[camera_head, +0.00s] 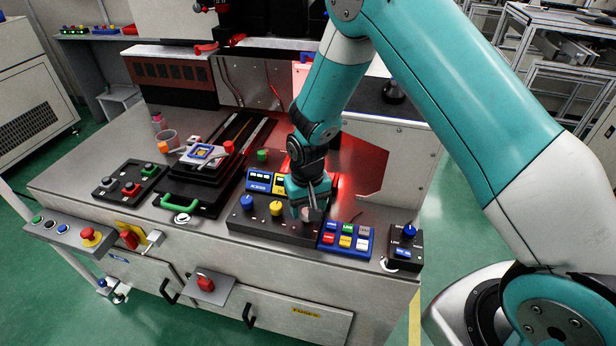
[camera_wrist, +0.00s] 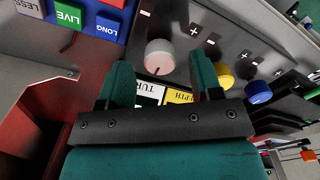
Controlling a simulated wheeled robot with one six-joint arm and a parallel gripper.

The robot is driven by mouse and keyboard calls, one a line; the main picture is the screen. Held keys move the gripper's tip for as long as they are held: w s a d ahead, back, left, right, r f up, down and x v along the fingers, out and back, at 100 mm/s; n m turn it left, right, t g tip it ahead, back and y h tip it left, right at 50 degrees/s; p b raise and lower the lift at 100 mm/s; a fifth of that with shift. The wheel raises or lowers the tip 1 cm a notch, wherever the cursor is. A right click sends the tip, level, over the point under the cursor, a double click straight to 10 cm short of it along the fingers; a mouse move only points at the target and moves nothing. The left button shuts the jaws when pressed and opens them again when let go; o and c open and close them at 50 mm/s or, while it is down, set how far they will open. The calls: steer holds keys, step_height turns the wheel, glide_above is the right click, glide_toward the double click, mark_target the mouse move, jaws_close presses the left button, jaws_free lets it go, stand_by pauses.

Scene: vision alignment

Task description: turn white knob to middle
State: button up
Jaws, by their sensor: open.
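The white knob (camera_wrist: 158,54) sits on the dark control box (camera_head: 235,218), with plus and minus signs on the panel near it. It has a small dark pointer mark, which points toward the bottom of the wrist view. My gripper (camera_wrist: 161,66) is open, with its two teal fingers reaching to either side of the knob.
A yellow knob (camera_head: 276,208) and a blue knob (camera_head: 247,202) stand left of the gripper on the same box. A panel of coloured buttons (camera_head: 345,240) lies close on the right. A small black box (camera_head: 403,246) is farther right.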

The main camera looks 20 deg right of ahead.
mark_target(307, 212)
step_height(307, 212, up, 16)
steer(key=shift+f, duration=0.15)
stand_by(0.4)
steer(key=s+a+r+n+y, duration=0.1)
steer(key=s+r+n, duration=0.1)
steer(key=s+r, duration=0.3)
steer(key=s+a+r+n+y+p, duration=0.1)
steer(key=s+r, duration=0.4)
steer(key=s, duration=0.6)
steer(key=s+a+r+n+y, duration=0.2)
steer(key=s+r+n, duration=0.2)
steer(key=s, duration=0.5)
steer(key=shift+a+r+n, duration=0.25)
steer(key=shift+r+n, duration=0.05)
steer(key=shift+r, duration=0.2)
